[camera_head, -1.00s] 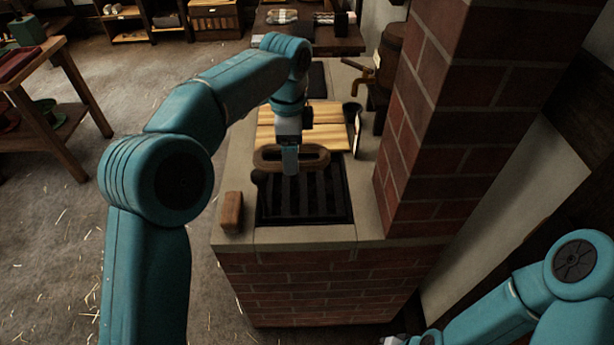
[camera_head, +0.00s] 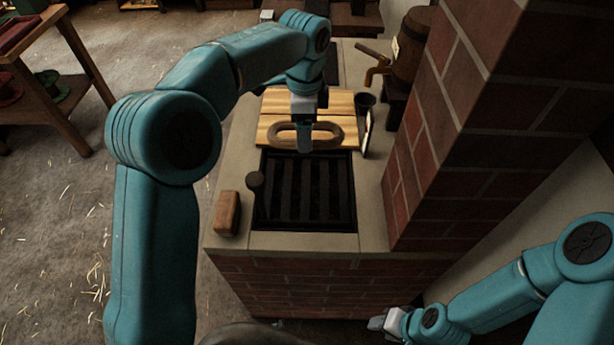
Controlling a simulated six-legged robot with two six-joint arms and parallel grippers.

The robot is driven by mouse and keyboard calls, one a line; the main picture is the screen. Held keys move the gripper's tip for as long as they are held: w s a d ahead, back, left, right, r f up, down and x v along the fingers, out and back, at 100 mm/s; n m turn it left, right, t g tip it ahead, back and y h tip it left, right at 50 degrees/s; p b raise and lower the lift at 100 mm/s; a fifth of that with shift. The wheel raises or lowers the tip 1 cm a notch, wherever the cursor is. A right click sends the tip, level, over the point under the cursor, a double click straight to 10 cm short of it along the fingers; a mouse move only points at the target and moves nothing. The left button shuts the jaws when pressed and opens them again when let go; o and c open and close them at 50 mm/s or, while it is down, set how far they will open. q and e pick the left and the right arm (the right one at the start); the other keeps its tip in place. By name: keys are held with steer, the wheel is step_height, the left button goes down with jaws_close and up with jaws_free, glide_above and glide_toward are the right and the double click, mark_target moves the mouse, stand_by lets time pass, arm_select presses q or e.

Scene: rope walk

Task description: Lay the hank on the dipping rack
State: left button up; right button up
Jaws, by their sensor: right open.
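The hank (camera_head: 333,134), a brown oval loop, is in my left gripper (camera_head: 304,137), which appears shut on its near side. In the picture the hank overlaps the near edge of the pale wooden boards; I cannot tell its height above them. The black slatted rack (camera_head: 303,192), which I take for the dipping rack, is set in the top of the brick stand, just nearer than the hank, with nothing on its slats. My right gripper (camera_head: 384,322) is low at the bottom, beside the brick front, open and empty.
Pale wooden boards (camera_head: 275,105) lie behind the rack. A brick chimney (camera_head: 455,150) blocks the right.

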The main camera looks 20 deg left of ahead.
arm_select(q)
glide_above(306, 185)
step_height(306, 185, down, 9)
step_height(306, 185, down, 4)
steer(key=shift+s+f, duration=0.1)
steer(key=shift+s, duration=0.05)
steer(key=shift+f, duration=0.3)
step_height(306, 185, down, 4)
steer(key=shift+f+p, duration=0.1)
steer(key=shift+p, duration=0.3)
steer(key=shift+w, duration=0.2)
arm_select(e)
steer(key=shift+r, duration=0.1)
arm_select(q)
steer(key=shift+f, duration=0.2)
steer(key=o, duration=0.9)
steer(key=shift+s+r, duration=0.1)
